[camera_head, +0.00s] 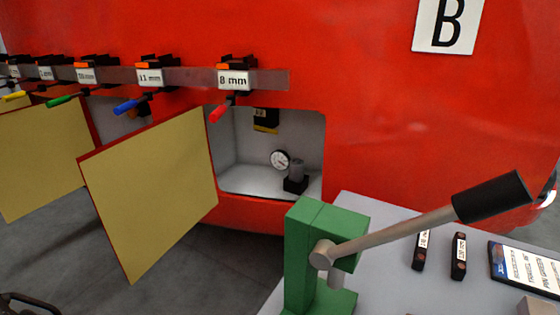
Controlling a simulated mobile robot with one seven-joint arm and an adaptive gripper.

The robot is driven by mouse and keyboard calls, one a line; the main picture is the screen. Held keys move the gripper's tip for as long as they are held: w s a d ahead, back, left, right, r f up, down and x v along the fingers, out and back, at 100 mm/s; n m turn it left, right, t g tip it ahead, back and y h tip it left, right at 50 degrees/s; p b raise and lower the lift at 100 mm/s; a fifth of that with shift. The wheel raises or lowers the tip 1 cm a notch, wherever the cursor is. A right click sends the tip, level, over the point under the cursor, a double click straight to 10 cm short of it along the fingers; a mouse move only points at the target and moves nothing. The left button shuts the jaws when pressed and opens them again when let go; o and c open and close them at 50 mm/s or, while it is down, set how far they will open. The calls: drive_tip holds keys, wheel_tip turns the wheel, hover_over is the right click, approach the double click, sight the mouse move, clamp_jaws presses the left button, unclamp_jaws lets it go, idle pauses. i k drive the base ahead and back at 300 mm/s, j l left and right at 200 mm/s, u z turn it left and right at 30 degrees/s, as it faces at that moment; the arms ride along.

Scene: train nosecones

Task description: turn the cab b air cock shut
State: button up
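The red cab front carries a white plate with the letter B (448,24) at the upper right. Below the tool rail is an open recess (240,150) with pale walls. Inside it are a round white dial gauge (280,160), a grey cylinder on a black block (296,178) and a black-and-yellow part (266,120) at the top. I cannot tell which part is the air cock or how its handle stands. My gripper is not recognisable in this view.
A yellow-faced open panel (150,195) hangs left of the recess. A rail (265,80) holds several labelled tools with coloured handles. In front, a grey bench (385,255) bears a green lever press (310,245) whose handle slants up right. A dark object (22,303) shows partly at bottom left.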

sight(258, 126)
drive_tip(key=i+j+z, duration=0.1)
drive_tip(key=j, duration=0.25)
drive_tip(key=i+j+z, duration=0.1)
drive_tip(key=j, duration=0.25)
drive_tip(key=i+j+z, duration=0.1)
drive_tip(key=j, duration=0.3)
drive_tip(key=i+j+z, duration=0.1)
drive_tip(key=j, duration=0.25)
drive_tip(key=i, duration=0.05)
